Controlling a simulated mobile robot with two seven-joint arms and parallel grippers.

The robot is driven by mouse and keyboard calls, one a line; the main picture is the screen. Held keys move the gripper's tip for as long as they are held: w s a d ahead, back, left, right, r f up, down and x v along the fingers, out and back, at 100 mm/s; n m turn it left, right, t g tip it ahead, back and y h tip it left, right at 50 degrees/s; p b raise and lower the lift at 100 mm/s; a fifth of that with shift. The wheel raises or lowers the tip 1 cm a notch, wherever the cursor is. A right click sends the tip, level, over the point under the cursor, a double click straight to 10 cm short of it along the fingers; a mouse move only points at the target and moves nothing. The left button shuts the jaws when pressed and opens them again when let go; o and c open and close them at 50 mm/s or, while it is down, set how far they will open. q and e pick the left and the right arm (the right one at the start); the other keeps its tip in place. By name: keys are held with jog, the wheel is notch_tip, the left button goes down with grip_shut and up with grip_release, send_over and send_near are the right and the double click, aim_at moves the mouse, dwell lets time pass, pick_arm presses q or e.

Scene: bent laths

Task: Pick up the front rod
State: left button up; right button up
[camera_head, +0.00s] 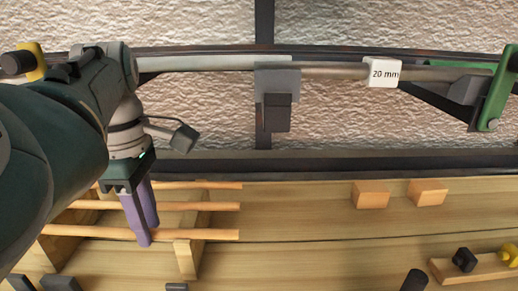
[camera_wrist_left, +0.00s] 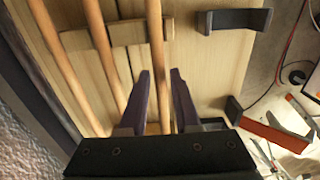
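Three thin wooden rods lie side by side across wooden supports (camera_head: 186,258) at the left of the bench. The front rod (camera_head: 205,234) is the one lowest in the head view; the middle rod (camera_head: 215,206) and the back rod (camera_head: 220,185) lie behind it. My left gripper (camera_head: 146,222), with purple fingers, points down over the rods. In the left wrist view, the open fingers (camera_wrist_left: 160,85) stand on either side of the front rod (camera_wrist_left: 156,45), with a gap showing on both sides. Its stretch behind the gripper body is hidden. My right gripper is not in view.
Two wooden blocks (camera_head: 371,195) (camera_head: 428,192) sit at the back right of the bench. A metal bar with a white "20 mm" tag (camera_head: 383,73) and a green bracket (camera_head: 495,90) runs along the stone wall. A wooden piece with knobs (camera_head: 470,268) lies front right.

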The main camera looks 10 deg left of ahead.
pick_arm(q)
grip_shut()
dwell(0.4)
